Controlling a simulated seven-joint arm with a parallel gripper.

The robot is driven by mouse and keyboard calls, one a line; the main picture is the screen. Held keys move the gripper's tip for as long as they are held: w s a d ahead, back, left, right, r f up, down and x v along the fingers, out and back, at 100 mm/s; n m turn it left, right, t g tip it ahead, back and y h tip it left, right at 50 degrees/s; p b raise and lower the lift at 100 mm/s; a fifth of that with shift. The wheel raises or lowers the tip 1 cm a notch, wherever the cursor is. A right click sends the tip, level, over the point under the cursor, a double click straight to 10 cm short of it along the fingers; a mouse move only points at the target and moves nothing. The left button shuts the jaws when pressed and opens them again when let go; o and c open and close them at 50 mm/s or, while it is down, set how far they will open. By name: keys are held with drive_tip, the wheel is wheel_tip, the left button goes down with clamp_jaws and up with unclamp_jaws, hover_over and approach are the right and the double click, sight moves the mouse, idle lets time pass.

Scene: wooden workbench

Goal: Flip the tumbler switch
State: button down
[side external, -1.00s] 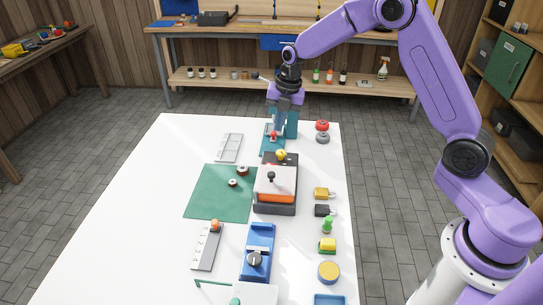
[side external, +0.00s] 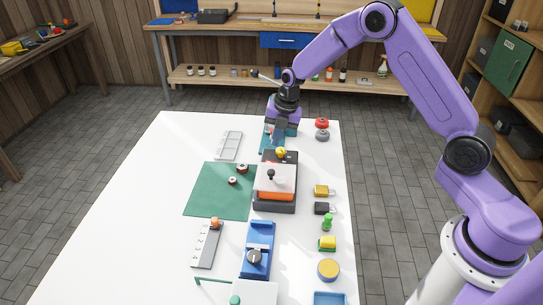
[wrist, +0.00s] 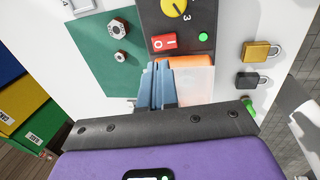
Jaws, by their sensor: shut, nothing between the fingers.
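The switch is a red rocker marked I and O (wrist: 163,44) on the dark panel of a control box (wrist: 190,20), clear in the wrist view. A yellow dial and a green light sit beside it. In the side external view the control box (side external: 289,208) stands on the white table, and the rocker cannot be made out. My gripper (side external: 278,139) points down at the far end of the box. In the wrist view its blue-grey fingers (wrist: 160,68) are shut and empty, with tips appearing just below the rocker. I cannot tell whether they touch it.
A gold padlock (side external: 321,191) and a black padlock (side external: 322,209) lie right of the box. A green mat (side external: 215,200) with two nuts lies left. A blue device (side external: 259,235) stands nearer the camera. The table's left part is bare.

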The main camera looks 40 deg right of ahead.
drive_tip(key=f, duration=0.5)
drive_tip(key=w+a+f, duration=0.1)
drive_tip(key=f, duration=0.1)
drive_tip(key=shift+f, duration=0.15)
drive_tip(key=shift+a, duration=0.1)
